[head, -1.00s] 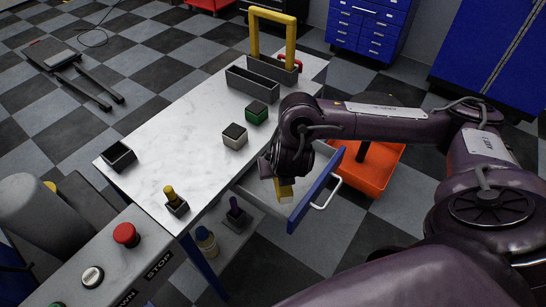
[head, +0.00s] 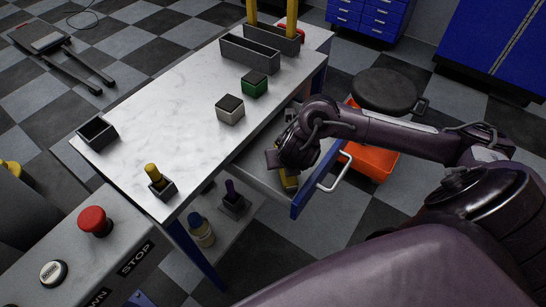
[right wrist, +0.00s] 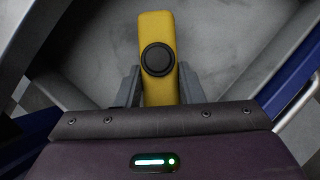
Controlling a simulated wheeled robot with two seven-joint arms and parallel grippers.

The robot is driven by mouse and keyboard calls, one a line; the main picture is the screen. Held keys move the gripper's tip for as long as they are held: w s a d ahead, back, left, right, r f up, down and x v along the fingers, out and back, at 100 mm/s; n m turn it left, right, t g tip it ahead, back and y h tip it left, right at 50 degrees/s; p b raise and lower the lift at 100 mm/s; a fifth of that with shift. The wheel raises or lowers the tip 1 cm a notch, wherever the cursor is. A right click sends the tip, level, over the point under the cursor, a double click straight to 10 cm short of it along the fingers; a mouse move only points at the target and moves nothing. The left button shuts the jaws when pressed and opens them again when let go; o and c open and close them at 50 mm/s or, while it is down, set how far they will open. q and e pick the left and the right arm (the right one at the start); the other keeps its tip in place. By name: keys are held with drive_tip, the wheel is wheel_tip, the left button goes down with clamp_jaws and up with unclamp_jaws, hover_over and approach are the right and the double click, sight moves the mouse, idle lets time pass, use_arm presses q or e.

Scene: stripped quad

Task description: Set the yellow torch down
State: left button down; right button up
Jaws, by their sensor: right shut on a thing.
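The yellow torch (right wrist: 158,80) is between the fingers of my right gripper (right wrist: 158,86), which is shut on it. In the right wrist view its round black button faces the camera. My left gripper is not in view.

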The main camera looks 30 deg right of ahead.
drive_tip(key=shift+w+a+f, duration=0.1)
drive_tip(key=shift+w, duration=0.15)
drive_tip(key=shift+w+a+p, duration=0.1)
drive_tip(key=shift+w+p, duration=0.15)
drive_tip(key=shift+p, duration=0.05)
drive_tip(key=shift+w+a+p, duration=0.15)
drive_tip(key=shift+w+a, duration=0.15)
drive_tip(key=shift+w, duration=0.35)
drive_tip(key=shift+w+a+p, duration=0.15)
drive_tip(key=shift+w+a, duration=0.1)
drive_tip(key=shift+w, duration=0.35)
drive_tip(key=shift+w+f, duration=0.15)
drive_tip(key=shift+f, duration=0.3)
drive_tip(key=shift+f+b, duration=0.25)
drive_tip(key=shift+b, duration=0.1)
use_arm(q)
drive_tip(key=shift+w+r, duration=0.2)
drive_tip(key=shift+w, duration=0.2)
use_arm(e)
drive_tip(key=shift+r, duration=0.1)
drive_tip(key=o, duration=1.1)
drive_tip(key=shift+c, duration=0.2)
